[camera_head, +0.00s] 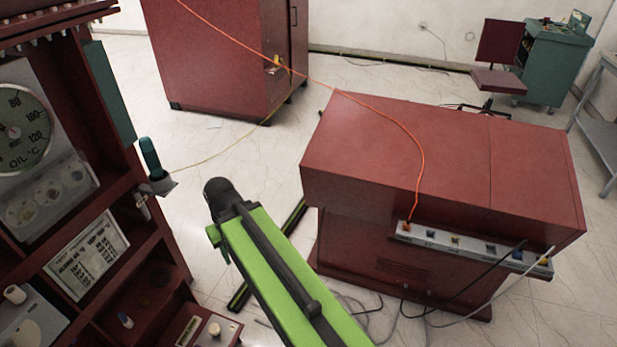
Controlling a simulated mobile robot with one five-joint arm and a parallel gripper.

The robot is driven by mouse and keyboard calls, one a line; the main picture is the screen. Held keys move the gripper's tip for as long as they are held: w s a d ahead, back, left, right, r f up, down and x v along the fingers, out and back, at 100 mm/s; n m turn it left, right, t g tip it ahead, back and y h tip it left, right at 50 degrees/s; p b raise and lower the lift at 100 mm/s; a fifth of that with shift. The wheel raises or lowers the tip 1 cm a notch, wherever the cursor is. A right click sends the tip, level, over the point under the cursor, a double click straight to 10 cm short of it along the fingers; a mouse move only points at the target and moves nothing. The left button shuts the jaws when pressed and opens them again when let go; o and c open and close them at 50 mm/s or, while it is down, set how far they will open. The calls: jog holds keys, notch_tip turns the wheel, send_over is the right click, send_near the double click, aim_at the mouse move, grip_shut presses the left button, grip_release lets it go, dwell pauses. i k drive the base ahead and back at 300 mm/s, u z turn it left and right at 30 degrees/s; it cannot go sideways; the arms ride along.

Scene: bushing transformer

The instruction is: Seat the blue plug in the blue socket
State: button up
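A pale strip of sockets (470,243) runs along the front edge of the low red cabinet on the right. It has a small blue spot (432,234), which looks like a socket, near its left end. A second blue spot (517,253) lies near its right end, where a black cable meets the strip; I cannot tell whether it is a plug or a socket. A small white and blue piece (125,320) lies on the left red shelf; its kind is unclear. My green arm reaches up from the bottom middle, left of the strip. I cannot see my gripper's fingers.
An orange cable (410,135) crosses to an orange plug at the strip's left end. The low red cabinet (400,150), a tall red cabinet (215,60) and the red gauge panel (110,90) are obstacles. Loose cables lie below the strip.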

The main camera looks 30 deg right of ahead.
aim_at(479, 249)
jog(key=z, duration=2.85)
jog(key=i, duration=0.7)
jog(key=u, duration=0.05)
